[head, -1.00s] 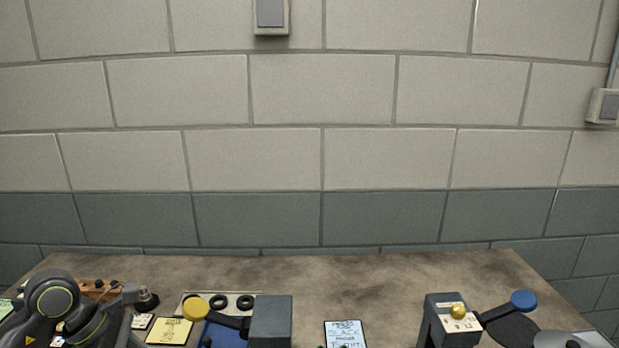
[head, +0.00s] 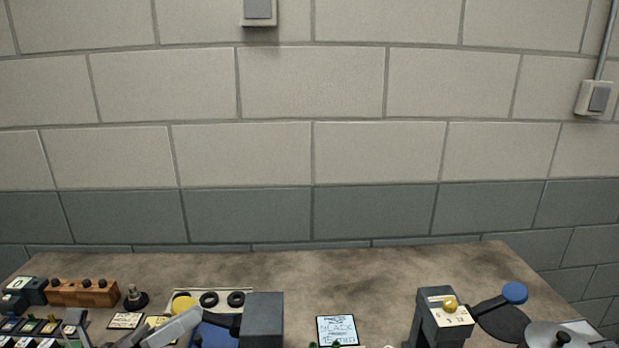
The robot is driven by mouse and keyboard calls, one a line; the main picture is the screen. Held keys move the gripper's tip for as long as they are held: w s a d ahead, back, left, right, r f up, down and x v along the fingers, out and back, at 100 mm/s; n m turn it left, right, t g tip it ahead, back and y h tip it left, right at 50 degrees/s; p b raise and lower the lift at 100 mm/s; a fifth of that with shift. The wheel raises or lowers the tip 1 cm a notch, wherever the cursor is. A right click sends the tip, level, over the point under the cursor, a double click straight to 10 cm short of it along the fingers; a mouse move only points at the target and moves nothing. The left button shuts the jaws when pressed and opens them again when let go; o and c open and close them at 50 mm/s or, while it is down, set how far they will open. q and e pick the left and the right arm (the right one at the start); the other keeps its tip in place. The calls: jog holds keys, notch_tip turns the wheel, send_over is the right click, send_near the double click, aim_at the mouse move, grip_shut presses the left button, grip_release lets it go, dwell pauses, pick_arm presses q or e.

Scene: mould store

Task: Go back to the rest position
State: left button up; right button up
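My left gripper (head: 172,327) shows low at the left of the head view as a pale grey slanted part over the workbench (head: 330,275). It overlaps the view of a yellow card and a blue block with a dark lever. Its fingertips are not clear enough to tell whether it is open or shut, and I see nothing clearly held. My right gripper is not in view.
A wooden block with dark knobs (head: 83,293) and a black knob (head: 136,298) stand at the left. A grey box with a blue-ended lever (head: 436,315) and a round metal lid (head: 555,336) stand at the right. The bench's back middle is clear.

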pick_arm(q)
jog(key=w+a+r+n+t+y, duration=0.1)
jog(key=a+n+t+y, duration=0.55)
jog(key=n+t, duration=0.55)
jog(key=s+a+f+n+g+y, duration=0.3)
jog(key=a+f+n+g+y, duration=0.15)
jog(key=f+n+y, duration=0.5)
jog(key=s+a+f+n+g+y, duration=0.2)
jog(key=a+f+n+g+y, duration=0.35)
jog(key=n, duration=0.75)
jog(key=s+d+f+n+g+h, duration=0.1)
jog(key=s+d+f+n+g, duration=0.15)
jog(key=s+f+g, duration=0.4)
jog(key=s+d+f+n+g+h, duration=0.1)
jog(key=s+d+f+n+g, duration=0.2)
jog(key=s+f, duration=0.7)
notch_tip(320, 180, down, 22)
jog(key=s+a+g, duration=0.2)
jog(key=s+d+f, duration=0.1)
jog(key=s+f, duration=1.3)
jog(key=f, duration=0.3)
jog(key=shift+s+n+g+h, duration=0.35)
jog(key=shift+s+n+g, duration=0.05)
jog(key=shift+g, duration=0.05)
